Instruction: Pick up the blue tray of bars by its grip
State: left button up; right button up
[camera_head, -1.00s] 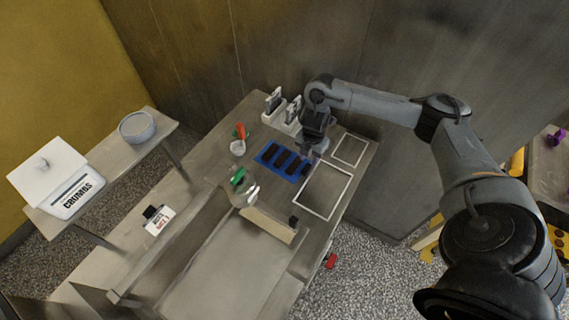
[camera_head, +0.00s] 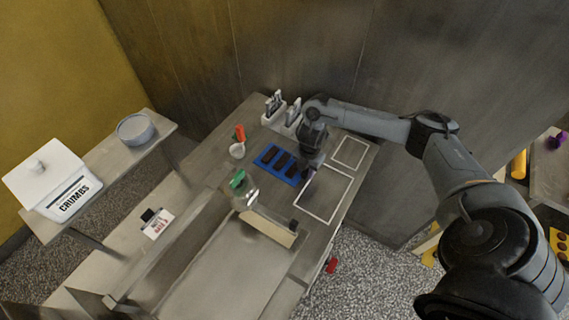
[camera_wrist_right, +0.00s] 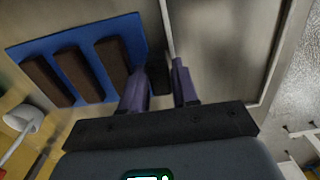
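The blue tray (camera_head: 264,160) lies flat on the steel table with several dark bars across it. It also shows in the right wrist view (camera_wrist_right: 88,37), at upper left, with three bars visible. Its black grip (camera_wrist_right: 158,76) stands at the tray's edge nearest my right gripper. My right gripper (camera_wrist_right: 160,78) is open, with one purple finger on each side of the grip in that view. I cannot tell whether the fingers touch it. In the head view my right gripper (camera_head: 309,172) is low at the tray's right end. My left gripper is not in view.
A white-outlined rectangle (camera_head: 325,193) lies right of the tray, with a smaller one (camera_head: 350,152) behind it. White holders (camera_head: 274,108) stand at the back. A white cup (camera_head: 237,151) and green item (camera_head: 238,179) are left of the tray. A CRUMBS bin (camera_head: 62,185) stands far left.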

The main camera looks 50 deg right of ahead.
grip_shut()
jog(key=shift+r, duration=0.1)
